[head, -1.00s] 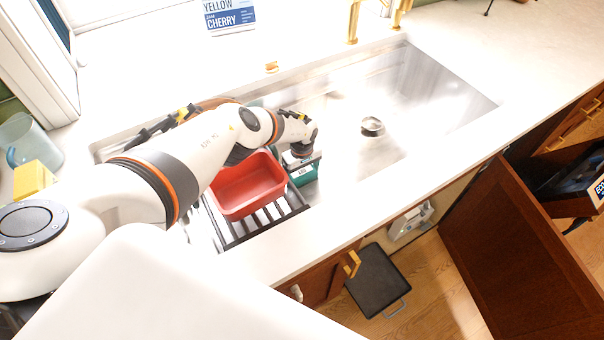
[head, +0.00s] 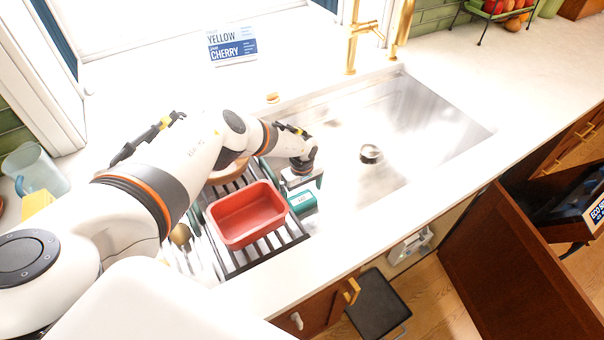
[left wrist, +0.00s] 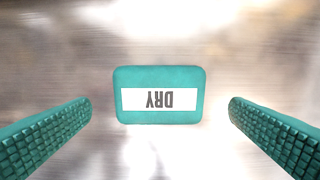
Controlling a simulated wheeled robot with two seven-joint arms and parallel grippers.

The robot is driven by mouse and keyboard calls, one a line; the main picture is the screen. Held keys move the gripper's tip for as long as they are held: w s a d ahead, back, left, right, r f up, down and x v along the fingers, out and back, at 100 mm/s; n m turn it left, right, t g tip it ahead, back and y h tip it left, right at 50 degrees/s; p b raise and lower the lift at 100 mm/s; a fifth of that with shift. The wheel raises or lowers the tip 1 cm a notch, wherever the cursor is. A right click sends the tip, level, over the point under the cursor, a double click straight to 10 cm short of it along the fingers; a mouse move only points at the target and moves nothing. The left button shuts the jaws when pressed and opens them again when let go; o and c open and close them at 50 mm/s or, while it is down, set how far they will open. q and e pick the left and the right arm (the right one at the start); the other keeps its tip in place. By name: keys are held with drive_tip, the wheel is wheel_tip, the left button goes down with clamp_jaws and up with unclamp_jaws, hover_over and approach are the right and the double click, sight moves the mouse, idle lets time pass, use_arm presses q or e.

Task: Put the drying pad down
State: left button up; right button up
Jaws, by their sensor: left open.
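The drying pad (head: 303,203) is a small teal block with a white label. It lies in the sink just right of the red tub. In the left wrist view the pad (left wrist: 159,78) shows its "DRY" label upside down, with bare brushed metal around it. My left gripper (head: 300,182) is just above and behind the pad in the head view. Its teal ribbed fingers stand wide apart in the left wrist view, with clear gaps to the pad on both sides. Nothing is held. My right gripper is not in view.
The red tub (head: 248,214) sits on a dark slatted rack (head: 285,238) at the sink's left. The sink floor (head: 405,120) right of the pad is clear, apart from the drain (head: 370,154). A tall gold faucet (head: 352,40) stands behind. A brown door (head: 505,270) stands open at front right.

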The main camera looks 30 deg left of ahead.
sight(302, 199)
use_arm(q)
wheel_tip(302, 199, up, 7)
idle(0.3)
drive_tip(key=shift+d, duration=0.1)
idle(0.4)
